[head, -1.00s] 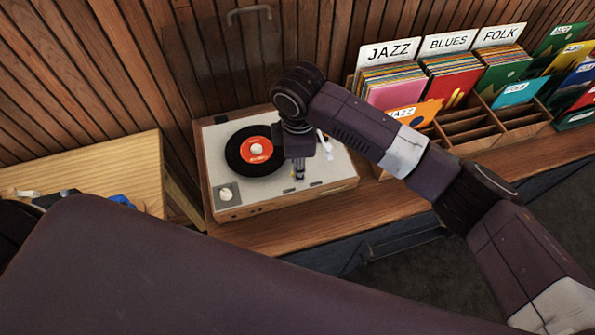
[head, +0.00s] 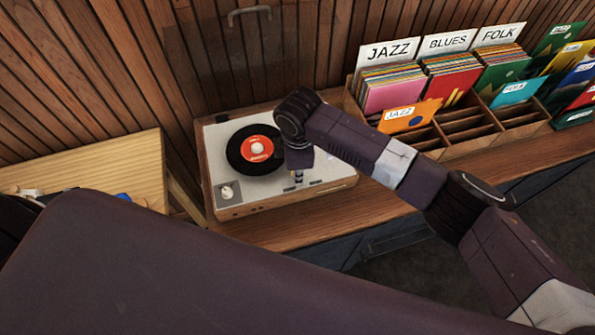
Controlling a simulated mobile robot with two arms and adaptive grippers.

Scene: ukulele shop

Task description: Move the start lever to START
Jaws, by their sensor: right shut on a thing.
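The record player (head: 215,160) is a light-topped deck in a wooden case, with a black record and orange label (head: 257,149) on it. My right gripper (head: 297,180) points down at the front of the deck, right of the record. It is shut on a small part there, which I take to be the start lever; the gripper covers most of it. The lever's exact position and any START marking are too small or hidden to read. My left arm fills the lower foreground; its gripper is not visible.
A knob (head: 227,192) sits at the deck's front left corner. A wooden record rack (head: 470,145) with JAZZ, BLUES and FOLK signs stands to the right. A raised clear lid with a handle (head: 249,12) is behind. A pale wooden top (head: 140,160) lies left.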

